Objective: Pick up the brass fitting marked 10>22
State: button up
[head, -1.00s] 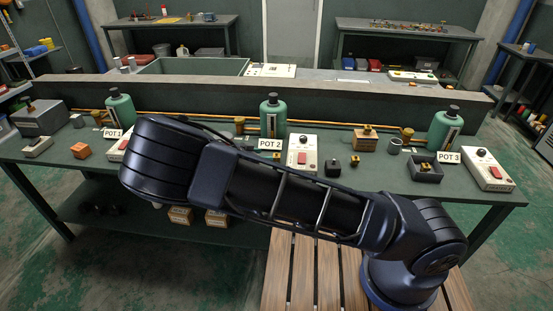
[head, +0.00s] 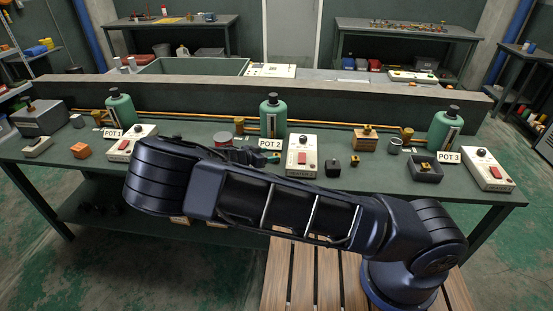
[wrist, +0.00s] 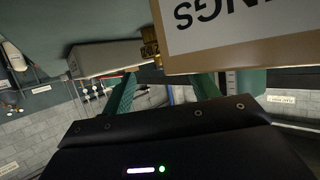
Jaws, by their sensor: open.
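Several small brass fittings show in the head view: one on a wooden block (head: 365,130), one beside a black block (head: 355,161), one in a grey tray (head: 424,166). Their markings are too small to read, so I cannot tell which is 10>22. In the wrist view a brass piece (wrist: 149,45) with a dark, unreadable marking is partly hidden by a box with a white label (wrist: 230,28), its letters upside down. My gripper (wrist: 180,88) has its green fingers apart, with nothing seen held between them.
Green bottles (head: 272,118) stand along the back of the bench, with a copper pipe (head: 330,122) behind. White switch boxes (head: 302,156) stand at the front. An orange block (head: 80,150) sits at left.

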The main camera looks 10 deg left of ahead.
aim_at(274, 154)
jog(key=x, duration=0.3)
jog(key=shift+w+d+f, duration=0.1)
jog(key=shift+w+d, duration=0.15)
jog(key=shift+d, duration=0.05)
jog(key=c, duration=0.9)
jog(key=shift+c, duration=0.2)
